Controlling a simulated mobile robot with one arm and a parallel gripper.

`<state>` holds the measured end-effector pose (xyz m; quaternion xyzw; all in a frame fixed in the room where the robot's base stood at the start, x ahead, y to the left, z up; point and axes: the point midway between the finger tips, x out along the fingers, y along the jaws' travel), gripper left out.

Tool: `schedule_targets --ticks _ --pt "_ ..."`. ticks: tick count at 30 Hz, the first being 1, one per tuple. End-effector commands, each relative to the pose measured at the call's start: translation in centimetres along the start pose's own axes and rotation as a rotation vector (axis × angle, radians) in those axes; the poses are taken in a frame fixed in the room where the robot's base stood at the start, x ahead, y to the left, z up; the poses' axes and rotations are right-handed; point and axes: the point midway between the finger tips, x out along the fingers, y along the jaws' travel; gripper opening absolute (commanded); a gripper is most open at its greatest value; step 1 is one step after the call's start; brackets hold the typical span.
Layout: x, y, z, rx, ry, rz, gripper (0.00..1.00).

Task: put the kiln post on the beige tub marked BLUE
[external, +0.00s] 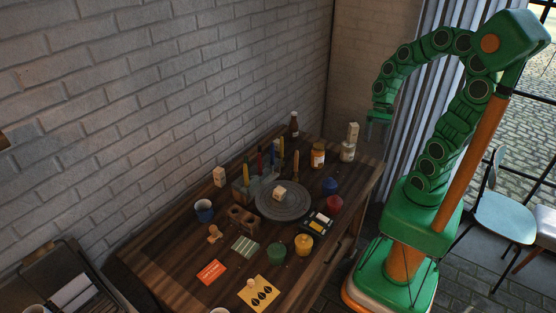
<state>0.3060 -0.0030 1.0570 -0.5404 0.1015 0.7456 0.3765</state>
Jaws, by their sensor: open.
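I cannot tell for certain which piece is the kiln post. A peach spool-like piece (214,233) stands at the left of the table. Pale blocks show at the back left (219,177), on the round grey plate (280,193), and on top of a whitish jar (348,152) at the back right, where the block (353,132) stands upright. Lidded tubs show in blue (329,186), red (333,204), green (277,253) and yellow (304,244). No BLUE marking is readable, so the beige tub is not identifiable. My gripper (378,119) is open and empty, high right of the whitish jar.
The wooden table (165,255) also holds the round grey plate (262,203), a dark bottle (293,124), an amber jar (318,156), a blue cup (204,210), a wooden holed block (242,218), an orange card (211,272) and a yellow card (259,293). A brick wall borders the back.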

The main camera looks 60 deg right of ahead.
Motion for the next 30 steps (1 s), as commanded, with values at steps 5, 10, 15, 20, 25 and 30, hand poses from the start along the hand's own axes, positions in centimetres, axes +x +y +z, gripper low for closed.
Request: schedule_targets --ticks 5,10,15,20,25,30 --pt "-0.1 0.8 2.9 -0.206 0.048 0.139 0.72" --pt "-0.5 2.0 5.2 -0.388 0.086 0.265 0.72" --pt "-1.4 3.4 6.8 -0.542 0.128 0.372 0.72" --pt "-2.1 4.3 7.5 -0.629 0.152 0.434 0.72" --pt "-2.3 4.6 7.8 -0.661 0.16 0.455 0.72" --pt "-2.3 4.6 7.8 -0.661 0.158 0.455 0.72"
